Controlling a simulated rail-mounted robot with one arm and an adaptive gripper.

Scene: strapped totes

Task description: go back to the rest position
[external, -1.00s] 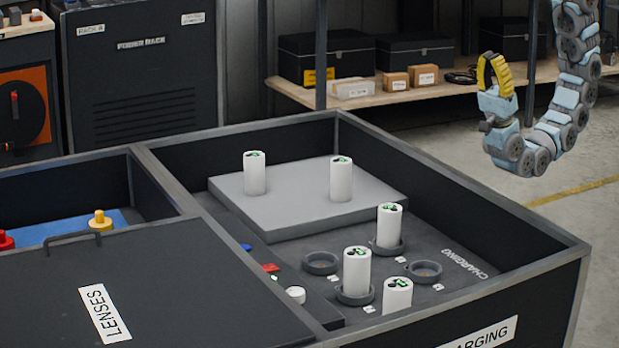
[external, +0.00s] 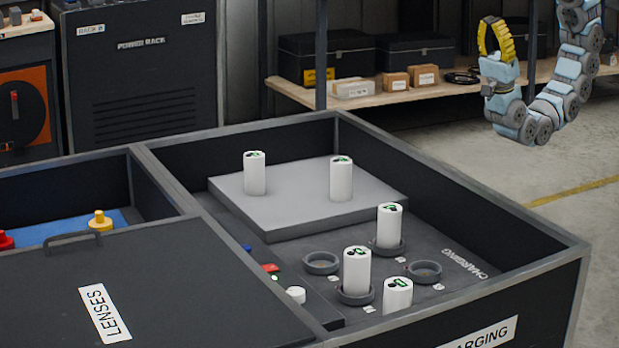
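My gripper (external: 496,36), with yellow curved fingers, is raised at the upper right, away from the totes and in front of the shelf. It points upward, and no object shows in it. Its fingers are seen edge-on, so I cannot tell whether they are open or shut. In the charging tote (external: 460,180), two white cylinders stand upright on a grey raised block (external: 300,215), the left one (external: 255,173) and the right one (external: 341,178). Two more stand in ring holders, one at the back (external: 389,226) and one in front (external: 356,270). A further cylinder (external: 397,297) is partly hidden by the front wall.
Two ring holders, the left one (external: 321,263) and the right one (external: 424,271), are empty. A closed lid marked LENSES (external: 190,285) lies at the front left. A shelf (external: 430,93) with boxes stands behind. Floor right of the tote is clear.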

